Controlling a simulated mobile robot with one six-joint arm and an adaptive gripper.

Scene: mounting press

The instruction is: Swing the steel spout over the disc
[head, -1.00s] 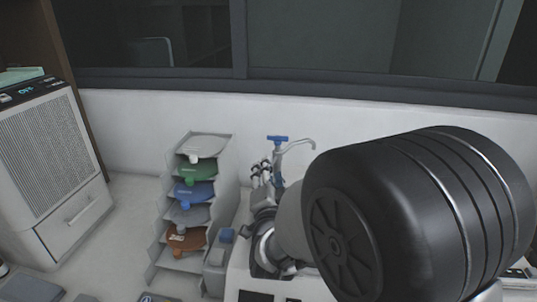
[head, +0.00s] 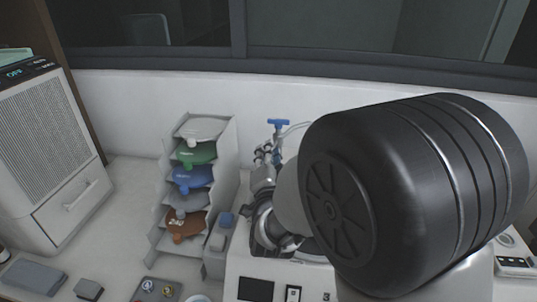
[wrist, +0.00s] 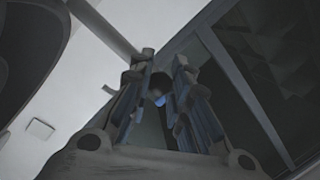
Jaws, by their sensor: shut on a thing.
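The steel spout (head: 298,127) arches to the right from a post with a blue T-shaped handle (head: 278,122) near the back wall in the head view. My black arm hides its far end. My gripper (head: 264,152) is at the left of the post, below the blue handle, its fingers shut on the spout; the contact itself is not clear. In the wrist view my gripper (wrist: 163,70) shows its two fingers close together, with a blue spot (wrist: 159,100) between them. The disc under the spout cannot be made out; my arm covers that area.
A white machine (head: 38,150) stands at far left. A white unit with a dark screen (head: 256,289) is in front. The wall is close behind.

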